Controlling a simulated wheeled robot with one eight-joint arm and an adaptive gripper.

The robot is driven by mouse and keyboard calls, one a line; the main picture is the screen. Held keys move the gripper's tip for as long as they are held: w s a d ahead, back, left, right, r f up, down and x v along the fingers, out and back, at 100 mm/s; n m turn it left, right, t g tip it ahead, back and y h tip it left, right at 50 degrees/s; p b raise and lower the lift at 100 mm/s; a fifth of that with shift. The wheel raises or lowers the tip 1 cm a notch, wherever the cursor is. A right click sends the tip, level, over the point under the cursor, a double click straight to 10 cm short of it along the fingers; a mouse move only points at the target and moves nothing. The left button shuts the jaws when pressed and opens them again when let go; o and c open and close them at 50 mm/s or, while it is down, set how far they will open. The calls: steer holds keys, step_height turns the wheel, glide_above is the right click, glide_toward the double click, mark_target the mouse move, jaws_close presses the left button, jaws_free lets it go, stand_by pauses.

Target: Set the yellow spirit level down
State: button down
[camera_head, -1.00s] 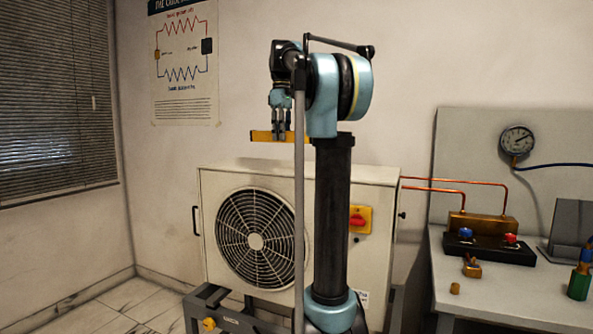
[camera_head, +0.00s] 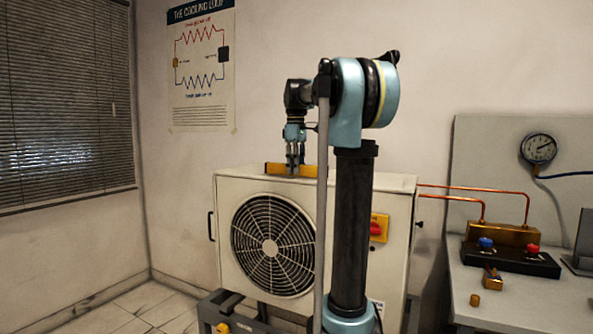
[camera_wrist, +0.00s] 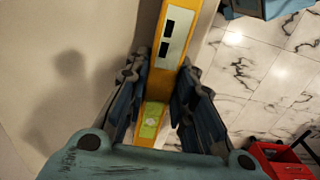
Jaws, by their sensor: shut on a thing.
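The yellow spirit level (camera_head: 281,168) is held level in my gripper (camera_head: 295,168), right at the top edge of the white condenser unit (camera_head: 236,187). I cannot tell whether it touches the top. In the wrist view the spirit level (camera_wrist: 177,38) runs lengthwise between the fingers of my gripper (camera_wrist: 163,105), which are shut on it. A pale label and a green vial show on its face.
A bench (camera_head: 520,305) at the right bears a brass manifold (camera_head: 500,235) and small brass parts. A pressure gauge (camera_head: 538,148) hangs on the panel behind. Copper pipes (camera_head: 470,190) run from the unit. A red crate (camera_wrist: 280,160) stands on the floor.

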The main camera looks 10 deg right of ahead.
steer(key=shift+f, duration=0.2)
steer(key=c, duration=1.4)
jaws_free()
steer(key=shift+f, duration=0.1)
steer(key=shift+o, duration=0.2)
step_height(320, 180, up, 12)
steer(key=s+f+m, duration=0.3)
steer(key=s+f, duration=0.8)
steer(key=f, duration=0.4)
steer(key=s+d+f+m+t, duration=0.1)
steer(key=s+f+m, duration=0.3)
steer(key=s+f, duration=0.8)
steer(key=s+f+m+t, duration=0.1)
steer(key=s+f+m, duration=0.2)
steer(key=s+f, duration=0.8)
step_height(320, 180, down, 10)
steer(key=shift+s+d+r+m, duration=0.25)
steer(key=shift+s+d+m, duration=0.05)
steer(key=shift+s+d, duration=0.1)
